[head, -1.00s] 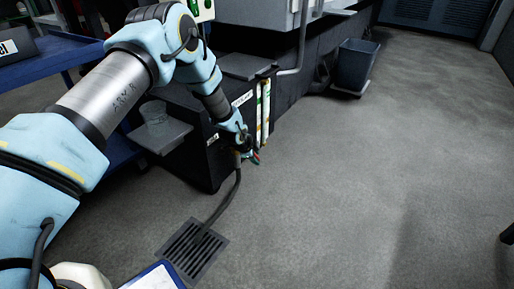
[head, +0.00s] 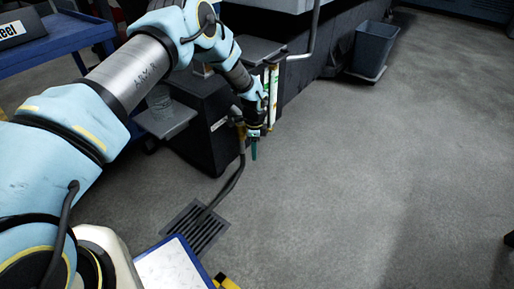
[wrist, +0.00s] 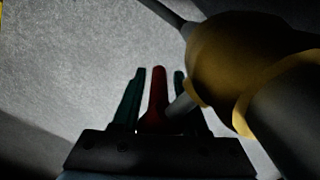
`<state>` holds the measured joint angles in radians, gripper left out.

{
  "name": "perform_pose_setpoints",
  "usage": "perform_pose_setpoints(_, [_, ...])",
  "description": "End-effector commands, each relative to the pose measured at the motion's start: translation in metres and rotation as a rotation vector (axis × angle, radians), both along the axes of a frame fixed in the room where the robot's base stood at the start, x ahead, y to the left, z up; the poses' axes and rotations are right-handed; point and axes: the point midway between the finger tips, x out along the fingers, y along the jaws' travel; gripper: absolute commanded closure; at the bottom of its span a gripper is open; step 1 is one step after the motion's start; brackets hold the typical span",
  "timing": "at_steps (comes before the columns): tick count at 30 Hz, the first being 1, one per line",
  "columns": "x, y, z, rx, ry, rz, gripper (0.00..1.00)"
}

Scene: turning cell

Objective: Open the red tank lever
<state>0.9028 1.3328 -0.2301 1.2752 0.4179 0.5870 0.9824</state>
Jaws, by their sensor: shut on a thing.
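The red lever (wrist: 157,95) shows in the wrist view between the two teal fingers of my gripper (wrist: 160,76). My gripper is shut on it. The lever is beside a brass-coloured valve (wrist: 228,58) that fills the right of that view. In the head view my gripper (head: 254,152) points down at the front right edge of the black tank (head: 212,128), with its teal fingertips showing. The lever cannot be made out there. A dark hose (head: 232,182) runs down from beside my gripper to the floor drain.
The drain grate (head: 196,229) lies in the floor before the tank. A grey shelf (head: 168,120) juts from the tank's left. A blue cart (head: 55,45) is at upper left, a grey bin (head: 373,50) at the back. The floor to the right is clear.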

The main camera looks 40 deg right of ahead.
Motion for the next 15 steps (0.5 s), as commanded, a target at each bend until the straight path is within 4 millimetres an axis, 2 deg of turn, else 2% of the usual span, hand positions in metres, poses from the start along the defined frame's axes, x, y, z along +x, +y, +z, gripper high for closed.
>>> perform_pose_setpoints(1, [-0.0056, 0.0055, -0.0042, 0.018, 0.011, -0.001, 1.00])
perform_pose_setpoints(11, [-0.0059, 0.0059, -0.0045, 0.020, 0.012, -0.001, 1.00])
perform_pose_setpoints(12, [-0.0060, 0.0060, -0.0045, 0.020, 0.012, -0.001, 0.55])
perform_pose_setpoints(15, [-0.0054, 0.0054, -0.0041, 0.019, 0.010, -0.001, 0.47])
